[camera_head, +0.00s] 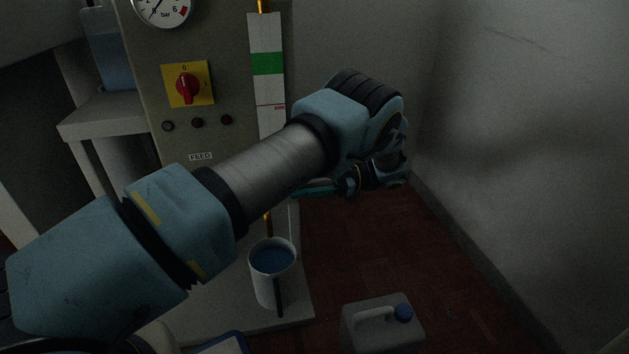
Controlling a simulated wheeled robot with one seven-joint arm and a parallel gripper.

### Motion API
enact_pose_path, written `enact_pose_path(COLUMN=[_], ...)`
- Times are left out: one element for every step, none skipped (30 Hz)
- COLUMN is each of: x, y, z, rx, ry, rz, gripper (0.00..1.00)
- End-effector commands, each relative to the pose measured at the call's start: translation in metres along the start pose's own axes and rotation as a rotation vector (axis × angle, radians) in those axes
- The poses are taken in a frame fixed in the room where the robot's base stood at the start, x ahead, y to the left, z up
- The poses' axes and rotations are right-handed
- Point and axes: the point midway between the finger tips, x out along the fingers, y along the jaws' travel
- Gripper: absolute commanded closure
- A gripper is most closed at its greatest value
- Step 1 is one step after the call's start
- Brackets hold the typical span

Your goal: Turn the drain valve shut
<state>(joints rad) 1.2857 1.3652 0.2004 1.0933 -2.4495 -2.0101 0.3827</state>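My arm crosses the view from lower left to upper right. Its wrist bends down near the right side of the machine, and my gripper (340,186) is there, small and dark, partly behind the arm. Whether its fingers are open or shut cannot be made out. The drain valve is not clearly visible; the arm covers the lower part of the sight gauge (266,85). A short brass-coloured pipe (268,224) shows below the arm, above a light jug (274,290) with blue liquid in it.
The grey machine cabinet (222,40) carries a pressure gauge (162,8), a red rotary switch (187,86) on a yellow plate and a FEED label. A jerrycan (375,335) with a blue cap stands on the floor in front. A wall (540,150) rises at right; red-brown floor between is clear.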

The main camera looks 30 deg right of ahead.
Motion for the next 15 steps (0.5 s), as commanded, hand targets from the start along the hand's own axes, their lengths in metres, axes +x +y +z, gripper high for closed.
enact_pose_path(x=[-0.005,-0.009,-0.013,-0.017,-0.021,-0.021,-0.022,-0.022,-0.024,-0.025,-0.027,-0.029,-0.030,-0.032,-0.034], y=[0.000,0.000,0.000,0.000,0.000,0.000,0.000,0.000,0.000,0.000,0.000,0.000,0.000,0.000,0.000], z=[0.000,0.000,0.000,0.000,-0.001,0.002,0.002,0.003,0.003,0.003,0.003,0.003,0.003,0.003,0.002], rx=[-0.005,-0.004,-0.005,-0.005,-0.005,-0.005,-0.003,-0.003,-0.002,-0.002,-0.002,-0.002,-0.002,-0.002,-0.002], ry=[0.004,0.004,0.002,0.001,-0.002,0.004,0.006,0.008,0.010,0.010,0.011,0.011,0.010,0.009,0.008], rz=[0.003,0.002,0.004,0.006,0.009,0.003,0.000,-0.002,-0.005,-0.006,-0.006,-0.007,-0.007,-0.006,-0.005], gripper=[0.49,0.49,0.49,0.49,0.49,0.49,0.49,0.49,0.49,0.49,0.49,0.49,0.49,0.49,0.49])
